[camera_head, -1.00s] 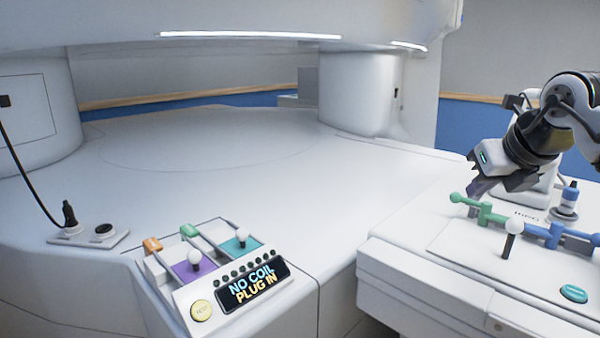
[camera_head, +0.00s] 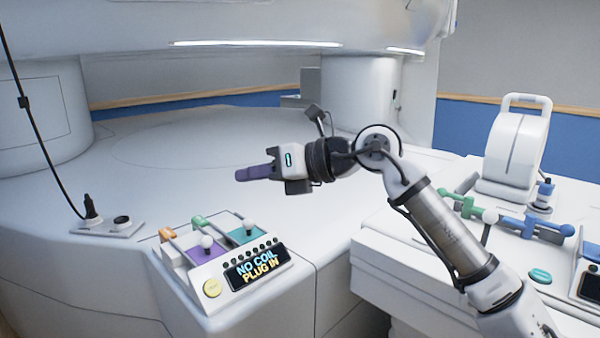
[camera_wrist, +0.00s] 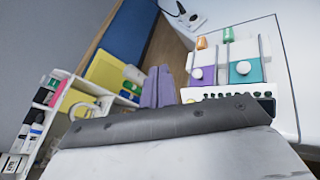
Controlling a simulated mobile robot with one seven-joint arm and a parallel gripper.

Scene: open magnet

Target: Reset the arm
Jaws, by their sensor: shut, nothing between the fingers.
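My gripper (camera_head: 254,173) is shut and empty. In the head view it points left, held above the white scanner bed (camera_head: 150,150), apart from everything around it. In the wrist view its purple fingers (camera_wrist: 158,88) stand close together at the picture's middle. My arm reaches in from the lower right, over the right-hand console.
A control panel (camera_head: 222,265) with purple and teal sliders reads "NO COIL PLUG IN". A plug with a black cable stands in a socket plate (camera_head: 108,228) at left. A white handled device (camera_head: 515,150) and green and blue levers (camera_head: 527,228) are at right. Shelves (camera_wrist: 60,110) show in the wrist view.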

